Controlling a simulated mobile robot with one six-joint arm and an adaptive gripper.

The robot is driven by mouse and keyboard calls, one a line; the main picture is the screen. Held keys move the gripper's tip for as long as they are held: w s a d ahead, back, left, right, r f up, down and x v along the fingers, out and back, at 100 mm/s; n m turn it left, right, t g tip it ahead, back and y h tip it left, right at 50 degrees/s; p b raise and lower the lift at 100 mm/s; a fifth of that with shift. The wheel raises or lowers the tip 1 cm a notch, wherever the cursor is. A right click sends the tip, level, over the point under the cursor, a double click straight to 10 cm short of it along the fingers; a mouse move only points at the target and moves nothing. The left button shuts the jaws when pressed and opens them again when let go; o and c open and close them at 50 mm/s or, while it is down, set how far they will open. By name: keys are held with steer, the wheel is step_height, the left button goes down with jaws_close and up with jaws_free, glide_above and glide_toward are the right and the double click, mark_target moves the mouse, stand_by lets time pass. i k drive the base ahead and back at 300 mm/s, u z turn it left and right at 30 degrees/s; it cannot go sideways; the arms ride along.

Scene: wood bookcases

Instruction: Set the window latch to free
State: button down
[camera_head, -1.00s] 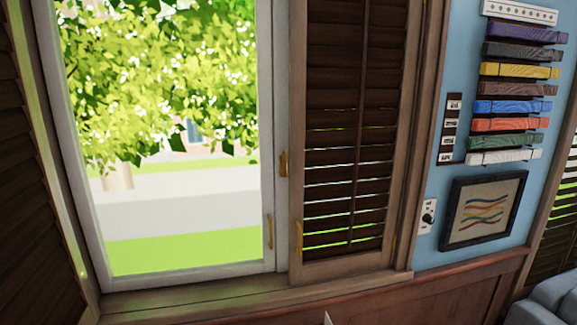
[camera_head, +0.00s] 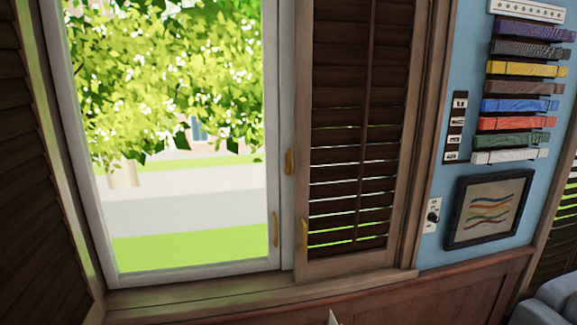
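The window (camera_head: 272,120) has a pale frame around a large pane, with trees and grass beyond. A small brass latch (camera_head: 289,162) stands upright on the right side of the frame, beside the dark louvred shutter. A brass handle (camera_head: 276,229) sits lower on the sash's right edge, and another brass piece (camera_head: 304,234) is on the shutter's left edge. I cannot tell from here whether the latch is locked or free. My gripper is not in view. A small pale tip at the bottom edge is too cropped to identify.
A louvred shutter (camera_head: 345,150) stands right of the window and another (camera_head: 30,190) at the left. A wooden sill (camera_head: 200,295) runs below. Coloured belts (camera_head: 520,107), a framed picture (camera_head: 488,208) and a wall switch (camera_head: 432,216) are on the blue wall. A grey-blue seat (camera_head: 550,303) is at lower right.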

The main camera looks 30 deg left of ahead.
mark_target(290, 161)
steer(key=z, duration=0.05)
steer(key=k, duration=0.9)
steer(key=u, duration=0.45)
steer(key=i, duration=1)
steer(key=u, duration=0.05)
